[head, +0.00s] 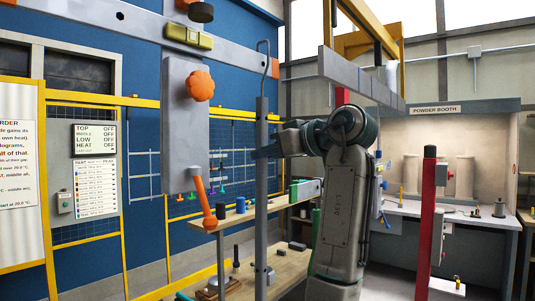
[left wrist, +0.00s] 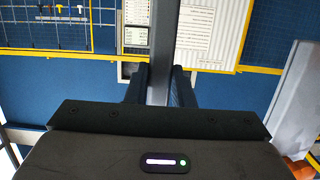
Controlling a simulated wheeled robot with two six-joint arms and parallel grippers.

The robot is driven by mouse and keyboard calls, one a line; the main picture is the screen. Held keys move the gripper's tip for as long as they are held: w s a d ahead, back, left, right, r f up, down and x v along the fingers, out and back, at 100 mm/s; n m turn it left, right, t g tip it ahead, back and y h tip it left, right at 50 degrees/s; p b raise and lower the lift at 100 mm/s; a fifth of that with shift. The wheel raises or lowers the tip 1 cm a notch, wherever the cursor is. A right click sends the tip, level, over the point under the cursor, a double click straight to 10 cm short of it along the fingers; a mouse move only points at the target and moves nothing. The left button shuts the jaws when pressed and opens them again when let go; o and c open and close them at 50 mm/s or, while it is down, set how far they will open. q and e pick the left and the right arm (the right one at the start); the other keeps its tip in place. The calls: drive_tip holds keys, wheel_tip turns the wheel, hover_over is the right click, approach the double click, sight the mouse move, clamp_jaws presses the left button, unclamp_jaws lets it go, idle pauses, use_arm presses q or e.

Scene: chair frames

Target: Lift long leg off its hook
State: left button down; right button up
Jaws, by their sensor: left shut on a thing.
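The long leg (head: 262,205) is a grey upright bar hanging left of my arm in the head view. A thin bent wire hook (head: 268,62) rises from its top end, beside the overhead rail. I cannot tell whether the hook still bears the leg's weight. My left gripper (head: 264,152) is shut on the leg, somewhat below its top. In the left wrist view the leg (left wrist: 162,40) stands between the two dark fingers (left wrist: 160,88). The leg's lower end runs down to the bottom of the head view. My right gripper is not in view.
A grey overhead rail (head: 125,28) carries a grey box (head: 183,125) with an orange knob and orange handle, left of the leg. A wooden shelf bench (head: 240,216) stands behind the leg. A red post (head: 425,225) stands to the right, before the powder booth (head: 450,150).

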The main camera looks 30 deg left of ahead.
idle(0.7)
use_arm(q)
drive_tip(key=shift+f+v, duration=0.15)
drive_tip(key=shift+v, duration=0.6)
drive_tip(key=shift+f+v, duration=0.2)
drive_tip(key=shift+v, duration=0.5)
drive_tip(key=shift+p+v, duration=0.5)
drive_tip(key=shift+v, duration=2.15)
drive_tip(key=shift+f, duration=0.15)
